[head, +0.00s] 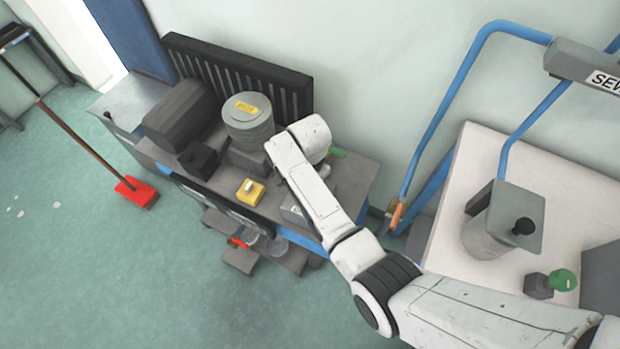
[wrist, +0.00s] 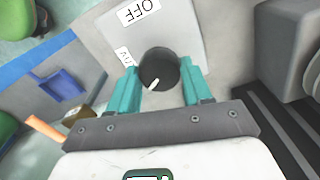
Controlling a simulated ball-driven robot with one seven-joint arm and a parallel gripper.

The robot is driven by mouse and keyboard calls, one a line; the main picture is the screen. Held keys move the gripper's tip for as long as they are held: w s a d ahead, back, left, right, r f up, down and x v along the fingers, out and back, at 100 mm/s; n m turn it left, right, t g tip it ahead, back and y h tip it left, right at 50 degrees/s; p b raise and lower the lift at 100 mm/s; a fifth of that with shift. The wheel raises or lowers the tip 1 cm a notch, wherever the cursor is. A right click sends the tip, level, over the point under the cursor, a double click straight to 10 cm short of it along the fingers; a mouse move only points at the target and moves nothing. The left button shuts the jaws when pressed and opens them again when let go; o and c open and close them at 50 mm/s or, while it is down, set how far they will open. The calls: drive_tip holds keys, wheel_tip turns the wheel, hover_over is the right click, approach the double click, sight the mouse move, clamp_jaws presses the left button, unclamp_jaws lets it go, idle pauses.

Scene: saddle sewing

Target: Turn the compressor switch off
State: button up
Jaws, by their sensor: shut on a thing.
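In the wrist view, a dark round switch knob (wrist: 158,70) with a white pointer mark sits on a light grey plate (wrist: 187,25). The plate bears an OFF label (wrist: 139,11), seen upside down, and a second, smaller label (wrist: 124,56) that is partly hidden. The white mark lies toward the lower left of the knob. My gripper (wrist: 160,70) has its teal fingers on either side of the knob, shut on it. In the head view, my arm reaches over the grey compressor bench (head: 355,178), and my wrist hides the gripper and knob.
On the bench stand a grey cylinder with a yellow label (head: 248,118), a dark motor housing (head: 181,115) and a yellow box (head: 250,192). A blue tube frame (head: 440,115) and white table (head: 580,190) are at the right. Floor at the left is mostly clear, with a red broom (head: 137,192).

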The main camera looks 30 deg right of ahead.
drive_tip(key=n+p, duration=0.2)
drive_tip(key=n, duration=0.4)
drive_tip(key=n+p, duration=0.1)
drive_tip(key=n, duration=0.4)
drive_tip(key=shift+w+n, duration=0.1)
drive_tip(key=shift+n, duration=0.3)
idle(0.3)
drive_tip(key=o, duration=1)
drive_tip(key=shift+o, duration=0.2)
wheel_tip(320, 180, up, 11)
drive_tip(key=shift+f, duration=0.15)
